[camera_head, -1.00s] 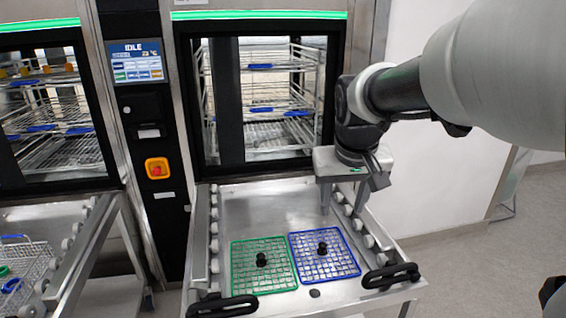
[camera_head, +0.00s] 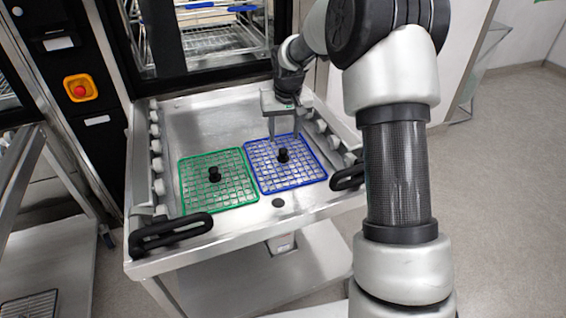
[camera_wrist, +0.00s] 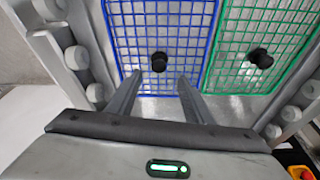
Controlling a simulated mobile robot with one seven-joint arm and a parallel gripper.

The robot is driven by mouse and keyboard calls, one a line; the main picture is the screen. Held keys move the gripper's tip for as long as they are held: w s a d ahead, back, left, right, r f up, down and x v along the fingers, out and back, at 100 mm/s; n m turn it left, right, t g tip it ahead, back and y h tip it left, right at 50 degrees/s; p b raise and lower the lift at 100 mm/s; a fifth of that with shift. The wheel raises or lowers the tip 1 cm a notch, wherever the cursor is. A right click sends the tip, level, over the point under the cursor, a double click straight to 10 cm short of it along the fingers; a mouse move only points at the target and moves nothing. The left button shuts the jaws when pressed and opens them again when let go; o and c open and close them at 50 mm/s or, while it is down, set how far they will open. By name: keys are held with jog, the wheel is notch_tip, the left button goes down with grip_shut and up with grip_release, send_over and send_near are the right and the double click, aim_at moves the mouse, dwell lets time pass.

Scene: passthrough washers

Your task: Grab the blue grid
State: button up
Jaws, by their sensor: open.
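The blue grid (camera_head: 301,173) lies flat on the right half of the steel cart top, with a black knob (camera_head: 283,155) standing at its middle. My gripper (camera_head: 284,138) is open and empty, over the far edge of the blue grid. In the wrist view the blue grid (camera_wrist: 187,27) fills the upper middle, and its black knob (camera_wrist: 158,62) appears just beyond the gap between the fingertips of my gripper (camera_wrist: 160,79). The exact height of the fingers above the grid is hard to tell.
A green grid (camera_head: 230,190) with its own black knob lies close on the left. Rollers (camera_head: 157,165) line the cart's sides, and black handles (camera_head: 170,235) stand at its front corners. The cart top behind the grids is clear up to the washer.

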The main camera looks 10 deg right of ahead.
aim_at(283, 150)
jog(key=b+x, duration=0.2)
jog(key=x, duration=0.6)
jog(key=shift+d, duration=0.1)
grip_shut()
